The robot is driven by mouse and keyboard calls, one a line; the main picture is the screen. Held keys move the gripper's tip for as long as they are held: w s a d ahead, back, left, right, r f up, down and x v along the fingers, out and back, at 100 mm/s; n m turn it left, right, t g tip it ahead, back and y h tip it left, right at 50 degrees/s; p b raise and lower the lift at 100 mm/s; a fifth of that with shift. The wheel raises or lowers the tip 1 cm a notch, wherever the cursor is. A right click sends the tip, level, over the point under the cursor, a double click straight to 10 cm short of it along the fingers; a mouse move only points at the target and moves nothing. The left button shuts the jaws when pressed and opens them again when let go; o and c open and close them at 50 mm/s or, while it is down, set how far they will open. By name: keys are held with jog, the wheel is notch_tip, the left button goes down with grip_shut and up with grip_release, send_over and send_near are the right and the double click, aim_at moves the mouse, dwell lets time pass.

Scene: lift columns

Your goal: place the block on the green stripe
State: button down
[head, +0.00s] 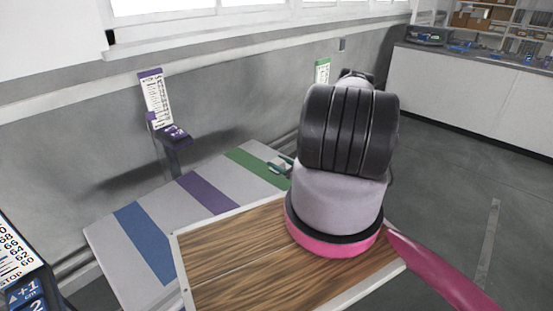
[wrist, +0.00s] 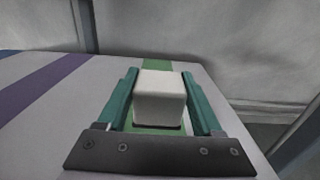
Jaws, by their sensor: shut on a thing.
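A white block (wrist: 160,98) sits between the teal fingers of my gripper (wrist: 160,78) in the wrist view. The fingers are shut on its two sides. The green stripe (wrist: 157,64) runs behind and beneath the block, so the block is over it in this view. I cannot tell whether its underside touches the surface. In the head view the green stripe (head: 252,158) lies at the far right part of a grey board. My gripper (head: 281,164) shows there only in part, at the stripe's right side, and my arm hides the rest.
The grey board (head: 178,208) also has a purple stripe (head: 208,192) and a blue stripe (head: 145,240). A wood-topped surface (head: 230,255) is in front. A purple-marked column (head: 165,125) stands behind, and a green-marked scale (head: 322,71) is near my arm.

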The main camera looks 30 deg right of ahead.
jog(key=shift+f, duration=2.05)
jog(key=shift+f, duration=0.1)
jog(key=shift+c, duration=0.2)
grip_release()
jog(key=v, duration=1.2)
